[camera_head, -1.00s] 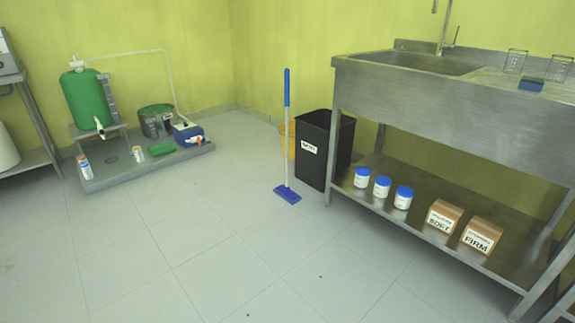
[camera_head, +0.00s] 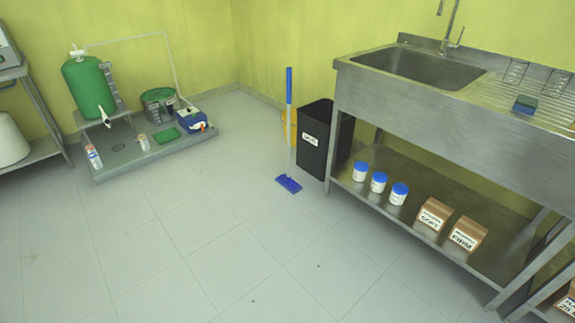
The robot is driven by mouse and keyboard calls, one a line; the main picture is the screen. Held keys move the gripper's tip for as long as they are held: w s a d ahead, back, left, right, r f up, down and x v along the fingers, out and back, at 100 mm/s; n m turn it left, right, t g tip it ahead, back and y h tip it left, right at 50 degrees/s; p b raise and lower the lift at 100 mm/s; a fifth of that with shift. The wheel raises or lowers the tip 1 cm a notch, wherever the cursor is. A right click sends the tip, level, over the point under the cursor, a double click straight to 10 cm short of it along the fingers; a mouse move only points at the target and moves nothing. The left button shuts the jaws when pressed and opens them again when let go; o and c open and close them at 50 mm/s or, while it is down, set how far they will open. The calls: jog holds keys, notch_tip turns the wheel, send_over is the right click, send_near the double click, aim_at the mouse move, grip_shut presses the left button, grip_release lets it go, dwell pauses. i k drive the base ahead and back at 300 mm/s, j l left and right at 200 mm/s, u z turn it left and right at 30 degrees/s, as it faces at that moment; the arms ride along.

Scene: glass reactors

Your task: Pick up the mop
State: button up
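The mop (camera_head: 290,135) stands upright on the tiled floor near the middle of the head view. It has a blue upper grip, a pale lower shaft and a flat blue head (camera_head: 288,184) on the floor. It stands just left of and in front of a black bin, apart from the sink table's leg. My gripper is not in view.
The black bin (camera_head: 320,145) and a yellow bucket (camera_head: 284,126) stand behind the mop. A steel sink table (camera_head: 455,120) with jars and boxes on its lower shelf is at right. A grey platform (camera_head: 118,170) with a green tank (camera_head: 88,90) is at left. Floor in front is clear.

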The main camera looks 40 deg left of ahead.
aim_at(285, 181)
jog(key=i+j, duration=0.35)
jog(key=i+j+u, duration=0.1)
jog(key=i+j, duration=0.25)
jog(key=i, duration=0.25)
jog(key=i+j, duration=0.35)
jog(key=i+j+u, duration=0.1)
jog(key=i+j, duration=0.2)
jog(key=i, duration=0.3)
jog(key=i+j+u, duration=0.1)
jog(key=i+j, duration=0.2)
jog(key=i, duration=0.2)
jog(key=i+j, duration=0.25)
jog(key=i, duration=0.25)
jog(key=i+j+u, duration=0.1)
jog(key=i+j, duration=0.15)
jog(key=i, duration=0.25)
